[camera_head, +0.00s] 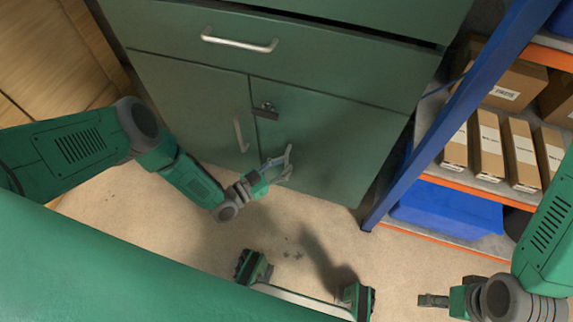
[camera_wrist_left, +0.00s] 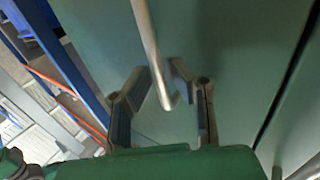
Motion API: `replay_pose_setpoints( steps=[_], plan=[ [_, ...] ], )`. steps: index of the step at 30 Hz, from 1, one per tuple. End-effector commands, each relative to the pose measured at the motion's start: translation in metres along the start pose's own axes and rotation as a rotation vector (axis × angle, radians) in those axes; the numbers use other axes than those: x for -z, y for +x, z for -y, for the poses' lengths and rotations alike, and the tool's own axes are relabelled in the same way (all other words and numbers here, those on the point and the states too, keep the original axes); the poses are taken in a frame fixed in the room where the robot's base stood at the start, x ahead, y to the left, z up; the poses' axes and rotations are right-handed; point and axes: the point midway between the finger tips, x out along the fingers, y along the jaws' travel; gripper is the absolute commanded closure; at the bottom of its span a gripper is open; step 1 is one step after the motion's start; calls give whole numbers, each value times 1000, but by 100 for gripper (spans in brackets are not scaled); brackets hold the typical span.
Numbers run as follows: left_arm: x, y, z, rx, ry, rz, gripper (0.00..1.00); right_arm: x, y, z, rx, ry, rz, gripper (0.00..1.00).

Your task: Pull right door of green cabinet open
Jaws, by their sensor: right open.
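The green cabinet (camera_head: 292,72) stands ahead, with its right door (camera_head: 340,140) closed. The right door's handle (camera_wrist_left: 149,45) is a metal bar that runs down between my left gripper's fingers in the left wrist view. My left gripper (camera_head: 280,168) is in front of the right door. In the left wrist view it (camera_wrist_left: 160,98) is open, one finger on each side of the bar's end, with gaps showing. In the head view the fingers make the handle hard to make out. My right gripper (camera_head: 432,300) is open and low at the right, away from the cabinet.
The closed left door (camera_head: 195,110) has its own handle (camera_head: 241,135). A dark latch (camera_head: 266,110) sits near the door seam. A drawer with a handle (camera_head: 238,43) is above. A blue-posted rack (camera_head: 425,145) with boxes stands close at the right. Bare floor (camera_head: 200,255) lies in front.

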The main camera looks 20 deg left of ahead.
Motion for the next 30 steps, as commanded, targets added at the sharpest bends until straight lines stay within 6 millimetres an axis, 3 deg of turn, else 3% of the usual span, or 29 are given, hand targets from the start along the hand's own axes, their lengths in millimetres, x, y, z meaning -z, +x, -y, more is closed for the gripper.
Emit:
replay_pose_setpoints(
  steps=[5, 13, 14, 15, 16, 30],
  plan=[
    [0, 12, 0, 0, 0, 0, 81, 0, 5, 0, 0, 0, 0, 29],
    [1, 14, 0, 0, 0, 1, 81, 0, 4, 0, 0, 0, 0, 29],
    [1, 14, 0, 0, 0, 1, 85, 0, 4, 0, 0, 0, 0, 29],
    [1, 14, 0, 0, 0, 1, 99, 0, 4, 0, 0, 0, 0, 29],
    [0, 14, 0, 0, 0, 1, 100, 0, 4, 0, 0, 0, 0, 29],
    [1, 5, -9, 42, -5, -1, 100, 0, -3, 0, 0, 0, 0, 29]
  ],
)
